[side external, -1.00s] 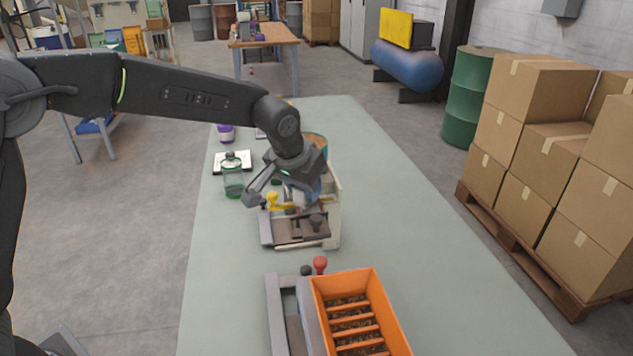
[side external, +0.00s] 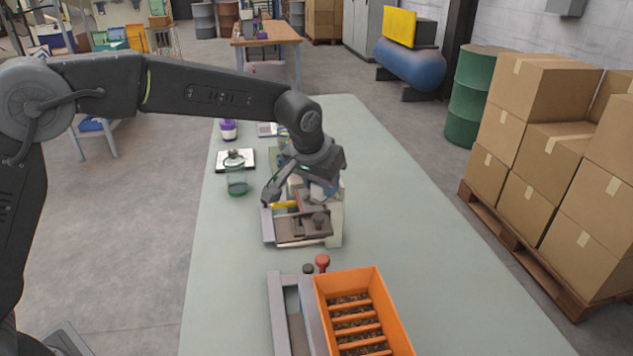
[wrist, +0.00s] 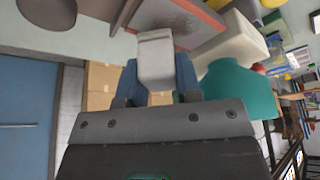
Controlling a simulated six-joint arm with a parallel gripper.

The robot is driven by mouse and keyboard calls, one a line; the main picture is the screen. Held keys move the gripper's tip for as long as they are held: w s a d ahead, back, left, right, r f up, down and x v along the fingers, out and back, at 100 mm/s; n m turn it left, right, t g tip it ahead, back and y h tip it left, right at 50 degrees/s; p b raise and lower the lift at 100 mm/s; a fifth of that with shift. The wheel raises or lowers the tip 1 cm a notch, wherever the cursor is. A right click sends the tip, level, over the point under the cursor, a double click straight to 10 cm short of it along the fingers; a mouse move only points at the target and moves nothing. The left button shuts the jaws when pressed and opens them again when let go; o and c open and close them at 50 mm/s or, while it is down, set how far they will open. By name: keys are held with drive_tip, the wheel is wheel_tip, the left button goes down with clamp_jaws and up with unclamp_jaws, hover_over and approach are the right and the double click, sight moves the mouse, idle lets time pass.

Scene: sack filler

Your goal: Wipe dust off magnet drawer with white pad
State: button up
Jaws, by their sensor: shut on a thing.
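My gripper (side external: 322,188) is over the back of a small grey and cream unit (side external: 335,225) on the bench in the side view. In the wrist view its blue fingers (wrist: 158,78) are shut on a pale, off-white piece (wrist: 156,58), which looks like the white pad. The pad is hidden behind the gripper in the side view. An orange drawer-like box (side external: 390,308) with several crossbars and dark brown specks between them lies at the bench's near end, apart from my gripper. It looks like the magnet drawer.
A grey frame (side external: 276,305) adjoins the orange box, with a red knob (side external: 322,262) and a black knob behind it. A green-rimmed glass jar (side external: 236,182) and a white plate-like item (side external: 247,158) stand left of my gripper. The bench's right side (side external: 410,220) is clear.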

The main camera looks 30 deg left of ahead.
drive_tip(key=shift+s+a+f, duration=0.15)
drive_tip(key=shift+s+a, duration=1.6)
drive_tip(key=shift+a, duration=0.05)
drive_tip(key=shift+w+d, duration=1.95)
drive_tip(key=shift+w+d+r, duration=0.1)
drive_tip(key=shift+r, duration=3.95)
drive_tip(key=shift+f, duration=0.1)
